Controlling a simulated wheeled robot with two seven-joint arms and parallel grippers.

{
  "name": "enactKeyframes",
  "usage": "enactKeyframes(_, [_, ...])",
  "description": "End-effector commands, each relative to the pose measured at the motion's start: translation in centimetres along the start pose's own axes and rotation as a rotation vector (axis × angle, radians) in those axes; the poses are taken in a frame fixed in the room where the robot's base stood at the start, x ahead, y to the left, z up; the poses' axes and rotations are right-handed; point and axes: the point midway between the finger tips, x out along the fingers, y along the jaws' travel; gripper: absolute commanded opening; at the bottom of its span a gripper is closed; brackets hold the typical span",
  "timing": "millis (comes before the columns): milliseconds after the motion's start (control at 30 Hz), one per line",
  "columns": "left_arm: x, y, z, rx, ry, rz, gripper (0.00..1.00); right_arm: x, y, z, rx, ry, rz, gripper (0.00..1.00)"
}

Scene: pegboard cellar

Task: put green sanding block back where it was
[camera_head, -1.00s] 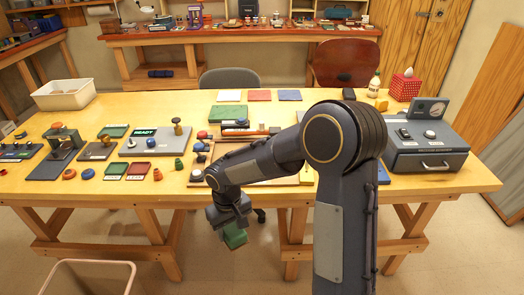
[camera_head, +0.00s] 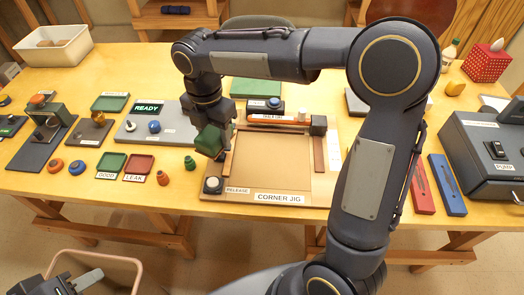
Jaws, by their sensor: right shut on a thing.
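The green sanding block (camera_head: 209,140) is a small dark green block. My right gripper (camera_head: 213,128) is shut on it, pointing down. It holds the block over the left side of the wooden corner jig (camera_head: 279,197), just above the round release button (camera_head: 212,185). Whether the block touches anything is hard to tell.
A grey READY panel (camera_head: 135,131) with knobs stands left of the block. Small green and red trays (camera_head: 138,168) and several knobs lie nearby. Red and blue bars (camera_head: 446,184) and a grey pump box (camera_head: 486,150) are to the right. A bin (camera_head: 120,263) stands below the table.

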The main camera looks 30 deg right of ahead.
Motion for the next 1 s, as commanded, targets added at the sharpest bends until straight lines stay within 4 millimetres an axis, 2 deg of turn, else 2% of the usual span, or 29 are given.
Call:
enactKeyframes(367, [-0.5,0.2,-0.2,0.0,0.0,0.0,0.36,3.5,-6.9,5.0,-0.002,0.0,-0.003,0.29])
enactKeyframes(500, [-0.5,0.2,-0.2,0.0,0.0,0.0,0.36,6.3,-8.8,6.3,-0.005,0.002,-0.005,0.29])
enactKeyframes(600, [-0.5,0.2,-0.2,0.0,0.0,0.0,0.36,7.8,-9.7,7.0,-0.006,0.001,-0.003,0.29])
enactKeyframes(867, [-0.5,0.2,-0.2,0.0,0.0,0.0,0.36,9.7,-11.0,7.9,-0.005,0.001,-0.003,0.29])
enactKeyframes(1000, [-0.3,0.2,-0.2,0.0,0.0,0.0,0.36,11.9,-11.1,8.0,-0.008,0.002,-0.004,0.29])
